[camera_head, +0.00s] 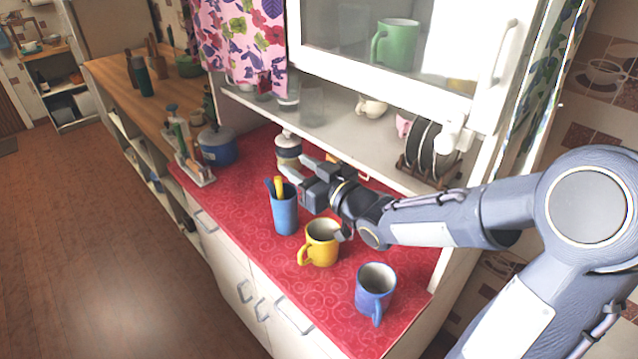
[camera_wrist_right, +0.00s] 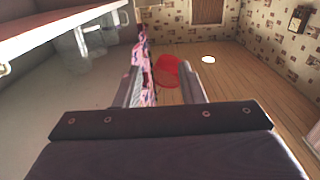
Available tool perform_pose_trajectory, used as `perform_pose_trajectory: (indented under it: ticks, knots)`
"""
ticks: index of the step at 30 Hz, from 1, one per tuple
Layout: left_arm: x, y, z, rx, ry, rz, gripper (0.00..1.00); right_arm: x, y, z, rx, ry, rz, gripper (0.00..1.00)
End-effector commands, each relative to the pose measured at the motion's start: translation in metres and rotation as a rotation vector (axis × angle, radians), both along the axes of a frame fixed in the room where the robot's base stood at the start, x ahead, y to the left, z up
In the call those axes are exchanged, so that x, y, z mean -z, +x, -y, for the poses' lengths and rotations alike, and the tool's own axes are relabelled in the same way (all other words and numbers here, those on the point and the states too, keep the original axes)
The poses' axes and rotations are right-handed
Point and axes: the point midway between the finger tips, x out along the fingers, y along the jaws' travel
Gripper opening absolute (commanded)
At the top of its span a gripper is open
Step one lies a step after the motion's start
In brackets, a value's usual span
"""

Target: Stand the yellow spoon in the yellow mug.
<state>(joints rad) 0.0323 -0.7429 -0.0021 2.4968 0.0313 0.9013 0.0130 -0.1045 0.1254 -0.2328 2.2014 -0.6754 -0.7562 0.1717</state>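The yellow spoon (camera_head: 279,186) stands upright in a tall blue cup (camera_head: 285,215), with a blue utensil beside it. The yellow mug (camera_head: 321,244) stands upright on the red counter, in front and to the right of that cup, handle toward the lower left. My right gripper (camera_head: 297,166) is above the counter just behind and right of the spoon's top, pointing left. In the right wrist view its two fingers (camera_wrist_right: 170,85) are apart with nothing between them. Whether a finger touches the spoon cannot be told. My left gripper is not in view.
A blue mug (camera_head: 376,289) stands right of the yellow mug. A lidded jar (camera_head: 288,150) stands behind my gripper. A blue pot (camera_head: 217,146) and a utensil rack (camera_head: 195,168) are at the left. A shelf (camera_head: 340,131) with dishes overhangs the counter's back.

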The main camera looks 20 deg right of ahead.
Motion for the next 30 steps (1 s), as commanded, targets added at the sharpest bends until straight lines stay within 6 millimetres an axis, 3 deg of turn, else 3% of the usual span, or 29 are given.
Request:
perform_pose_trajectory:
  ticks: [3,9,17,22,26,30]
  knots:
    - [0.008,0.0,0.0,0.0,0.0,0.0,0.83,0.001,-0.025,0.01,0.003,0.001,0.002,0.36]
    - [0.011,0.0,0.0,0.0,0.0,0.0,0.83,0.0,-0.051,0.019,0.002,0.0,0.001,0.36]
    - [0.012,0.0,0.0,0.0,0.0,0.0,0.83,0.001,-0.06,0.023,0.012,0.0,-0.013,0.36]
    - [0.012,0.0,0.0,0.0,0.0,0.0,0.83,0.012,-0.075,0.048,0.144,0.004,-0.155,0.36]
    - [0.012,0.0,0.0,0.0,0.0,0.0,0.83,0.041,-0.118,0.068,0.277,0.048,-0.418,0.36]
    - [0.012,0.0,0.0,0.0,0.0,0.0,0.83,0.075,-0.18,0.058,0.298,0.112,-0.716,0.36]
